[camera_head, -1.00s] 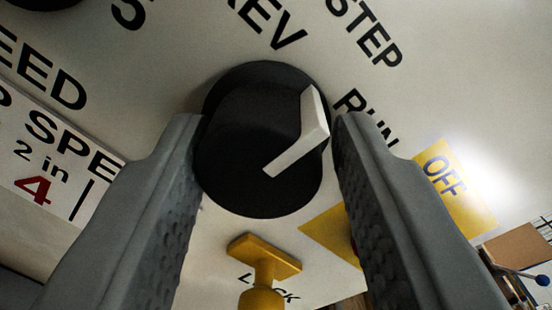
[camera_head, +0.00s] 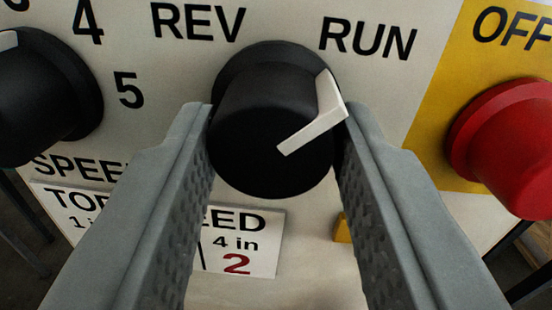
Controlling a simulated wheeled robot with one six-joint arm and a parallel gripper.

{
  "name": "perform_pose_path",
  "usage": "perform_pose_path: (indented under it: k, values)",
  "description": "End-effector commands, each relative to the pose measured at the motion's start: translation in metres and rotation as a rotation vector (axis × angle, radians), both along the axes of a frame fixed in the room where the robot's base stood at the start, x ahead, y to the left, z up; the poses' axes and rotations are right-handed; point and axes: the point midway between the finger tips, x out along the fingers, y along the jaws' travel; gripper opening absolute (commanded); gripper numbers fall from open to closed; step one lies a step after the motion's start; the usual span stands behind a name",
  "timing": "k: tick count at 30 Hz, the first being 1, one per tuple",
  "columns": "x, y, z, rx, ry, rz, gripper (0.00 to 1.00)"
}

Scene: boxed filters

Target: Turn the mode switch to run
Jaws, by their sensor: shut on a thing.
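The mode switch (camera_head: 262,130) is a round black knob with a white pointer (camera_head: 318,122), in the middle of the view. My gripper (camera_head: 278,128) is shut on it, one grey finger on each side. The pointer angles up and right, toward the RUN label (camera_head: 368,40) on the pale panel. The REV label (camera_head: 197,22) is up and left of the knob. The STEP label is out of view.
A red OFF button (camera_head: 505,150) on a yellow plate (camera_head: 425,140) stands close to the right of my right finger. Another black knob (camera_head: 45,95) is at the left. A speed plate (camera_head: 245,243) and a bit of yellow (camera_head: 342,228) show below.

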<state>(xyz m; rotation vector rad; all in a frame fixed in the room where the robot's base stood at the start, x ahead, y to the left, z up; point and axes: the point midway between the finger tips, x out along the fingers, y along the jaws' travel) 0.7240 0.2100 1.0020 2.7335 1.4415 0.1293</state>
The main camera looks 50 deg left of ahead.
Motion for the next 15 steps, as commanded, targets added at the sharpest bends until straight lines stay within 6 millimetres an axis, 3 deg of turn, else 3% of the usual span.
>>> perform_pose_path:
  k: [15]
  values:
    - [0.0004,0.0020,0.0050,0.066,0.073,0.003,0.11]
